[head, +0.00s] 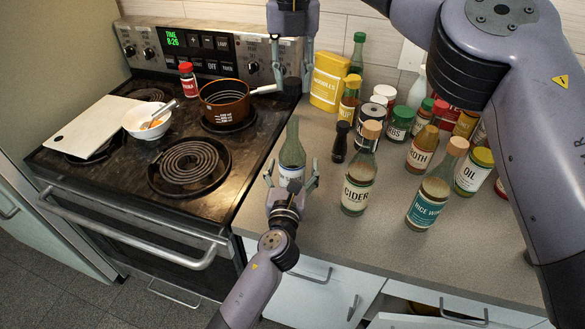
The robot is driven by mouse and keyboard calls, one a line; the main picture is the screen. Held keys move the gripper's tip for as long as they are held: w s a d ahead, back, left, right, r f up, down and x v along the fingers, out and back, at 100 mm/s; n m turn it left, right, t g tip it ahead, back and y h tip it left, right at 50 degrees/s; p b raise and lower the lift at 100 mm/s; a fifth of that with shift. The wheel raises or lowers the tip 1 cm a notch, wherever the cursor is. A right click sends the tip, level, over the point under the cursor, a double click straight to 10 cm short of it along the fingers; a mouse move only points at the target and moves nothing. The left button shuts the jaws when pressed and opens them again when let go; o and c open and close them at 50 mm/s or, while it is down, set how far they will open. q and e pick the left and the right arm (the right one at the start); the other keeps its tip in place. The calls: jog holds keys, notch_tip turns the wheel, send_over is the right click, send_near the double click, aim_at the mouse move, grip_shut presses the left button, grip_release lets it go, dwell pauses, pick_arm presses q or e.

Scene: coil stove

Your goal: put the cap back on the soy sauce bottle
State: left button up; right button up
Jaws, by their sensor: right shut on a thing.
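The soy sauce bottle (292,152), greenish and without a cap on its narrow neck, stands upright on the counter by the stove's right edge; its label is partly hidden and hard to read. My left gripper (292,178) is open, with its fingers spread at the bottle's near side, one to each side of its lower part. I cannot tell if they touch it. My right gripper (292,78) points down from the top edge, above and behind the bottle in the picture.
A cider bottle (359,172) and a rice wine bottle (436,190) stand to the right, with a dark pepper mill (340,142) and several jars behind. The stove holds a pot (223,103), a white bowl (146,121) and a white board (88,130). The front counter is clear.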

aim_at(293, 116)
pick_arm(q)
jog(key=c, duration=1.7)
jog(key=shift+c, duration=0.2)
pick_arm(e)
jog(key=shift+f, duration=2.5)
